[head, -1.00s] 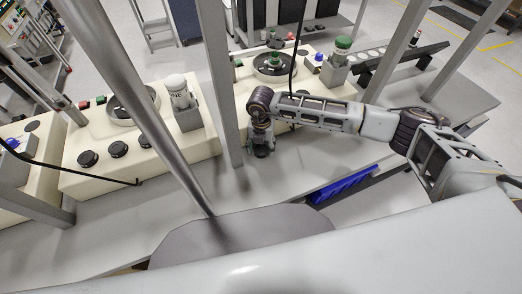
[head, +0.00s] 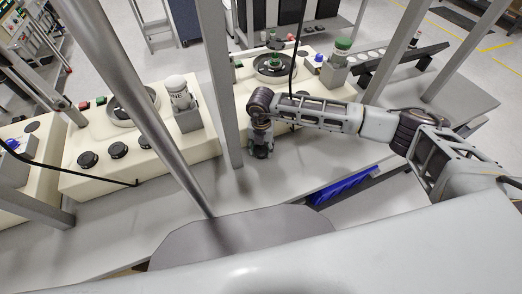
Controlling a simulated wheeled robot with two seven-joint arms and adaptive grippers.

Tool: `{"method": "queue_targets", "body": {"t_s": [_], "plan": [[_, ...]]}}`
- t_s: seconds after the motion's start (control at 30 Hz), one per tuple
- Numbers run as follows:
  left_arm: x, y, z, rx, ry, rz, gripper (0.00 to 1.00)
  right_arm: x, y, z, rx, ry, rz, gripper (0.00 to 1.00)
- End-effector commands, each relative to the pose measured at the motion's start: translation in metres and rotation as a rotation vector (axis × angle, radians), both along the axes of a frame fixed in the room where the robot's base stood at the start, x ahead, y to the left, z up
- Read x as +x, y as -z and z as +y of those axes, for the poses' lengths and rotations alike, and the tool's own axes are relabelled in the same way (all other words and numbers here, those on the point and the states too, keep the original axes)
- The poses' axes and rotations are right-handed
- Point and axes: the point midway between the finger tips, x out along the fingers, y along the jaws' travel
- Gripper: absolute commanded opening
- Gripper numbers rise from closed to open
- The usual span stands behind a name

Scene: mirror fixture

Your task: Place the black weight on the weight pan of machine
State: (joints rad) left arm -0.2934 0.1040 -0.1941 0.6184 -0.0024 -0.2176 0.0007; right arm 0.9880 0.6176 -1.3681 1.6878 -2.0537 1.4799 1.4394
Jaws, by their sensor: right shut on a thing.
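My right gripper (head: 261,148) points down at the front of the right-hand cream machine (head: 243,92), close to the table. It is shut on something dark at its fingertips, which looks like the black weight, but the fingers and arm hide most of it. The machine has a round dark pan (head: 276,66) on top with a green-topped part at its centre. The pan is behind and above my gripper, apart from it. My left gripper is out of view.
A second cream machine (head: 190,145) stands to the left, with several black round pieces (head: 118,150) along its front. Grey posts (head: 219,80) rise between the machines. The grey table (head: 215,180) is clear in front.

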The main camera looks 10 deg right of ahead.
Motion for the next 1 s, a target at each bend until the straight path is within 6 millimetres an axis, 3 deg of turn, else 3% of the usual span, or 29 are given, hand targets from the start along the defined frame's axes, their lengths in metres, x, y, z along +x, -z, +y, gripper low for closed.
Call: {"method": "queue_targets", "body": {"t_s": [0.27,0.47,1.0], "plan": [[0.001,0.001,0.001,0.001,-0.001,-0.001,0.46,0.001,-0.008,0.0,0.001,0.001,-0.003,0.06],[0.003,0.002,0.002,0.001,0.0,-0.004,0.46,0.001,-0.027,0.0,0.001,0.0,-0.004,0.06],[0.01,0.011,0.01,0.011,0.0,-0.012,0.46,0.001,-0.126,0.0,0.001,0.0,-0.005,0.06]]}}
